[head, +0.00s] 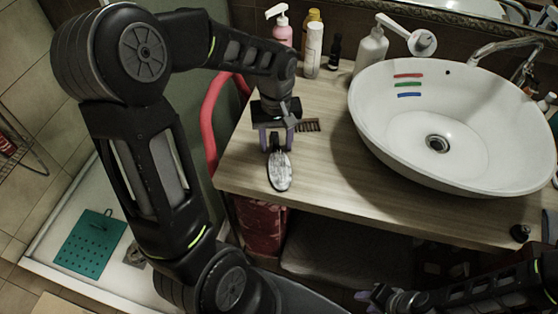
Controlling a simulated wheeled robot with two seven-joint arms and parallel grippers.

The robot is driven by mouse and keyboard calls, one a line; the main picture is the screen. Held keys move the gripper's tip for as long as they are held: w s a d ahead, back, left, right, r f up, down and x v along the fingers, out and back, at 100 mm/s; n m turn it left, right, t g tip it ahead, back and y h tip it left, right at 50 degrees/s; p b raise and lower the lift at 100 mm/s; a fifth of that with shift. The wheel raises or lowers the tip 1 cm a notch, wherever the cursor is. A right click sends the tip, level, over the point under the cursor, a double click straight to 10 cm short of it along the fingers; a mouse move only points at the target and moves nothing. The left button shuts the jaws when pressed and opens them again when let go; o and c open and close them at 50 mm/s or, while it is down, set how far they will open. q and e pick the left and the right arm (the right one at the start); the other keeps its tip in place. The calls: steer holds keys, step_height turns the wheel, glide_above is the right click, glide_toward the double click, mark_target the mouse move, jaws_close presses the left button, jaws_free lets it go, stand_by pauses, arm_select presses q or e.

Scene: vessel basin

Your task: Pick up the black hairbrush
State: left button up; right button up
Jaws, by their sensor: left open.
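The hairbrush (279,172) lies on the wooden counter near its front left edge, its pale oval bristle side facing up and its head toward the front. My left gripper (276,143) points down over the brush's rear end. Its fingers are open, one on either side of the dark handle, which is mostly hidden beneath the gripper. I cannot tell whether the fingers touch it. My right gripper (375,297) is low at the bottom edge, below the counter front and away from the brush. Its jaw opening is unclear.
A dark comb (308,125) lies just right of my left gripper. Several bottles, including a pink pump bottle (281,34), stand at the back. A white basin (440,165) fills the counter's right side. The wooden counter (325,165) is clear right of the brush.

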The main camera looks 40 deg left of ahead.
stand_by(0.4)
arm_select(q)
jaws_close()
stand_by(0.4)
